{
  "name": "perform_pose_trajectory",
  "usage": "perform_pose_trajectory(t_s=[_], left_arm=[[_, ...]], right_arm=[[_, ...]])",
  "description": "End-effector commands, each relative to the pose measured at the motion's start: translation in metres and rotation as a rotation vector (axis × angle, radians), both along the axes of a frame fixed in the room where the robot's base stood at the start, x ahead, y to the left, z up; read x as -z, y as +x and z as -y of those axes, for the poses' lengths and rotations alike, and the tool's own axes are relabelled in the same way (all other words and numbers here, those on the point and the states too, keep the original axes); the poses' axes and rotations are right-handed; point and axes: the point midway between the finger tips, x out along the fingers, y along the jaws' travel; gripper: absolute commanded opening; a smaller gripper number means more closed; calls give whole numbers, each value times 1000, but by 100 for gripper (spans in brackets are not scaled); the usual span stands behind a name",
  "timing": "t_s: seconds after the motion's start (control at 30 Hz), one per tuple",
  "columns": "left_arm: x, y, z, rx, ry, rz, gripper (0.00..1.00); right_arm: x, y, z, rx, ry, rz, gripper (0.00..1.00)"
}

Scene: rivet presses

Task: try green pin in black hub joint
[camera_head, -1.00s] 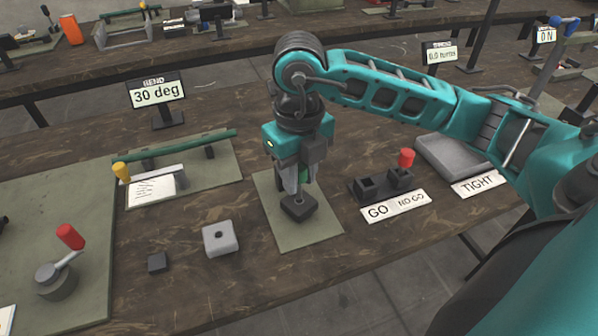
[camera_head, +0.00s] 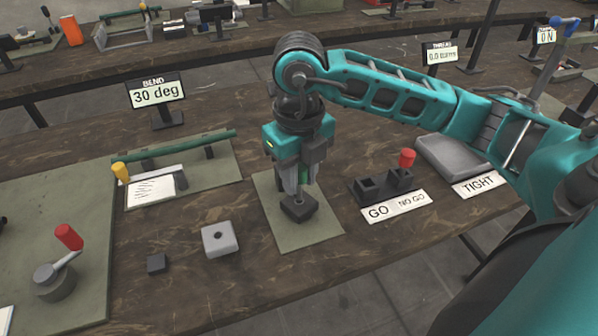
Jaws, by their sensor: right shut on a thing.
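My right gripper (camera_head: 298,188) points straight down over the black hub (camera_head: 299,211), which sits on a grey-green mat (camera_head: 310,238). It is shut on the green pin (camera_head: 305,173); only a little green shows between and behind the fingers. The fingertips are just above the hub, and a short grey stem shows between them and its top. The fingers hide most of the pin, so I cannot tell how far its lower end is in the hub. My left gripper is not in view.
The black GO/NO GO gauge (camera_head: 385,187) stands right, with a grey tray (camera_head: 452,157) beyond. A bending fixture (camera_head: 185,150) is at back left. Bare tabletop lies in front.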

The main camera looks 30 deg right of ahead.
Motion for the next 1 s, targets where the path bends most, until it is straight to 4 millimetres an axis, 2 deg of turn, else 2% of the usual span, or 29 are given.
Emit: perform_pose_trajectory(t_s=[1.0], left_arm=[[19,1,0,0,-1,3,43]], right_arm=[[22,0,0,0,0,0,0]])
